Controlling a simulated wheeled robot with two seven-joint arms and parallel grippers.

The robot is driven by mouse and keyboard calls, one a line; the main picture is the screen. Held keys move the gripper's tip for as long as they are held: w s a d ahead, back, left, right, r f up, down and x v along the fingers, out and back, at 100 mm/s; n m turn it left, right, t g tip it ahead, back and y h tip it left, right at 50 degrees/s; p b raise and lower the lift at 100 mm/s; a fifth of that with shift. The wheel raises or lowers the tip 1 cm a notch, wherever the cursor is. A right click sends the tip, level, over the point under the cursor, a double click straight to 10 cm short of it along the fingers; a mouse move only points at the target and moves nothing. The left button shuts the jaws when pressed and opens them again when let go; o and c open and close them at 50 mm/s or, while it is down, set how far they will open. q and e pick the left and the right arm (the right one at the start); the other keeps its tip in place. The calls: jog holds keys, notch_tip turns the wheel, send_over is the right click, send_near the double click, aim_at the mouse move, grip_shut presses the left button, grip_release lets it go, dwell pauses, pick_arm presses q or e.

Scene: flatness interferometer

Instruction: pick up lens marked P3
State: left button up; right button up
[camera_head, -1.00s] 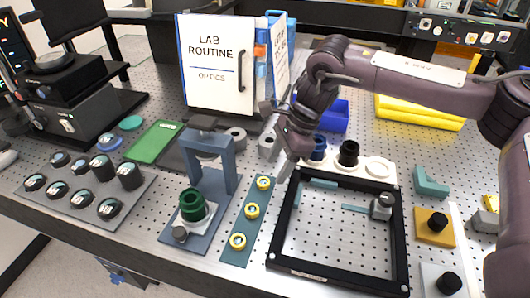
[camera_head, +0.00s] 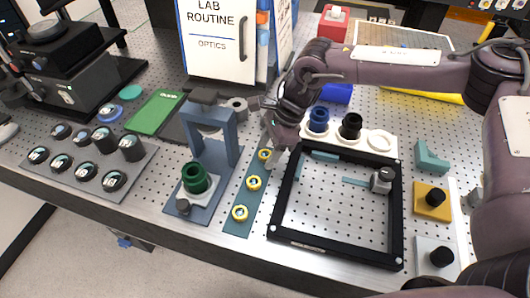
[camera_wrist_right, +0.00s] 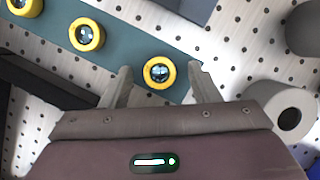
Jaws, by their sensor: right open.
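Three yellow-ringed lenses sit in a row on a teal strip (camera_head: 238,226): the near lens (camera_head: 240,213), the middle lens (camera_head: 254,183) and the far lens (camera_head: 264,155). I cannot read a P3 mark on any of them. My right gripper (camera_head: 272,148) is at the far end of the strip, beside the far lens. In the right wrist view, its open fingers (camera_wrist_right: 161,72) stand on either side of one yellow-ringed lens (camera_wrist_right: 159,73), with gaps on both sides. The middle lens (camera_wrist_right: 87,35) lies to the left. My left gripper is out of view.
A blue-grey stand (camera_head: 228,160) with a green lens mount (camera_head: 195,177) rises left of the strip. A black square frame (camera_head: 335,252) lies to its right. A grey roll (camera_wrist_right: 288,112) is close to my right gripper. Several dark lenses rest on a grey tray (camera_head: 62,188).

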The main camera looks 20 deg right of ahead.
jog(key=c, duration=0.6)
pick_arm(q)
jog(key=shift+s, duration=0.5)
pick_arm(e)
jog(key=c, duration=0.5)
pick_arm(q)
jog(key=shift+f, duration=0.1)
pick_arm(e)
jog(key=shift+r, duration=0.2)
